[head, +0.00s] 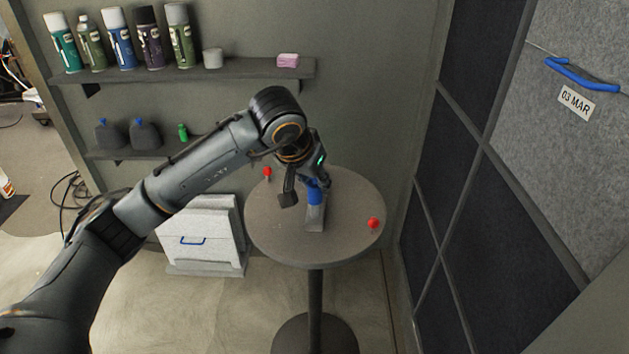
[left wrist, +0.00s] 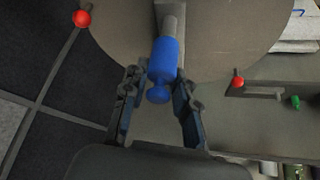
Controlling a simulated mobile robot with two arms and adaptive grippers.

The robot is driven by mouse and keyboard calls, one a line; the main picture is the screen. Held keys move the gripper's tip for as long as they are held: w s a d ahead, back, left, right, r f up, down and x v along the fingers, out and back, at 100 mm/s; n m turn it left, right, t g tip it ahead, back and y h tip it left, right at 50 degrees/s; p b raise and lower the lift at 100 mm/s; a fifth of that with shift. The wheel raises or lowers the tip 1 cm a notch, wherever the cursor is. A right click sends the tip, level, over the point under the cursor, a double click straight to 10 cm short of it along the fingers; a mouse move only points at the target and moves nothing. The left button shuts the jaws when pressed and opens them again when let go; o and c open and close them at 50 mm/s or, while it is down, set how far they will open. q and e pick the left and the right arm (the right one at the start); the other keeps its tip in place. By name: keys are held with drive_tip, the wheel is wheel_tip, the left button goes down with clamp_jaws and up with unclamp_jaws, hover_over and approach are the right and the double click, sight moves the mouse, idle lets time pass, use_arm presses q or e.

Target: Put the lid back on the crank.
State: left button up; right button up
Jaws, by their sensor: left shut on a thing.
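A blue piece with a round knob, which looks like the lid (head: 316,195), is at the round grey table, at the upper end of a grey part that looks like the crank (head: 315,222). My left gripper (head: 303,190) is over the table and shut on the blue lid. In the left wrist view the lid (left wrist: 163,60) lies between the two fingers (left wrist: 158,84), with its knob toward the palm. The grey crank (left wrist: 173,18) runs on beyond it. I cannot tell whether lid and crank are fully joined. My right gripper is not in view.
The round table (head: 350,205) stands on one post. Red balls show at its right (head: 373,222) and back left (head: 267,171). Shelves (head: 185,75) with spray cans are on the wall behind. A white box (head: 200,235) stands at left. Dark panels (head: 480,220) are close on the right.

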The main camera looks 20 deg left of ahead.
use_arm(q)
drive_tip(key=shift+f+b, duration=0.15)
drive_tip(key=shift+b, duration=0.35)
idle(1.1)
drive_tip(key=o, duration=0.8)
drive_tip(key=o, duration=0.5)
drive_tip(key=shift+r+p, duration=2.05)
drive_tip(key=shift+r, duration=1.5)
